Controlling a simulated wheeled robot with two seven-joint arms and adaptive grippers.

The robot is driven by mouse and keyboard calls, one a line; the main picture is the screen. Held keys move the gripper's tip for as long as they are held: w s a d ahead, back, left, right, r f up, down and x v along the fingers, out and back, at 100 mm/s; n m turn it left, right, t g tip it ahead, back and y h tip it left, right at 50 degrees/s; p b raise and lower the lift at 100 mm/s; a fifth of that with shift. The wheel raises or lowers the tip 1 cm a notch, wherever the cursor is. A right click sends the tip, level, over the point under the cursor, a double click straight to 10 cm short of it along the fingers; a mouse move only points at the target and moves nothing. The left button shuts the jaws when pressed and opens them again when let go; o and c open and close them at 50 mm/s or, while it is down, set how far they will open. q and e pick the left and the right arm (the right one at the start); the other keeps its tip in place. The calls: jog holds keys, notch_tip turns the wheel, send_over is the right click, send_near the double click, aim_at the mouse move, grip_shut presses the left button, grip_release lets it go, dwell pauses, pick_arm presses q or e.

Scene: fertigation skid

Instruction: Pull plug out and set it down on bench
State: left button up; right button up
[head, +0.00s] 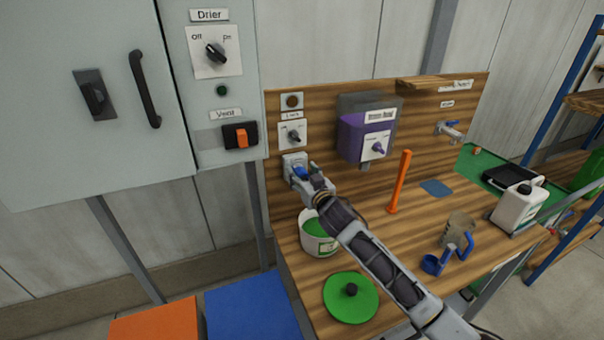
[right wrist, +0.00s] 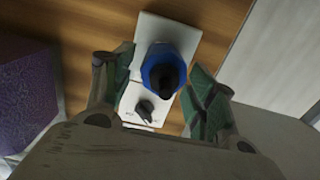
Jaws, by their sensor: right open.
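The blue plug (head: 301,173) sits in a white socket plate (head: 289,161) on the wooden back panel. In the right wrist view the plug (right wrist: 165,72) is a round blue body with a dark middle, on its white plate (right wrist: 150,27). My right gripper (head: 306,177) is at the plug in the head view. In the right wrist view its two fingers (right wrist: 163,88) are open, one on each side of the plug, with gaps showing. The bench (head: 400,240) is wooden, with bare room in its middle. My left gripper is not in view.
A white bucket (head: 311,246) with green contents stands below the socket. A green lid (head: 343,299) lies in front of it. An orange stick (head: 399,182) stands upright to the right. A clear jug (head: 459,230) with blue parts and a white canister (head: 517,207) stand farther right.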

aim_at(305, 178)
jog(key=shift+w+a, duration=0.1)
jog(key=shift+w, duration=0.2)
jog(key=c, duration=1.1)
jog(key=shift+o, duration=0.2)
jog(key=shift+p+v, duration=0.75)
jog(key=shift+v, duration=1.25)
jog(key=shift+p+v, duration=0.45)
jog(key=shift+v, duration=0.9)
jog(key=shift+f, duration=0.15)
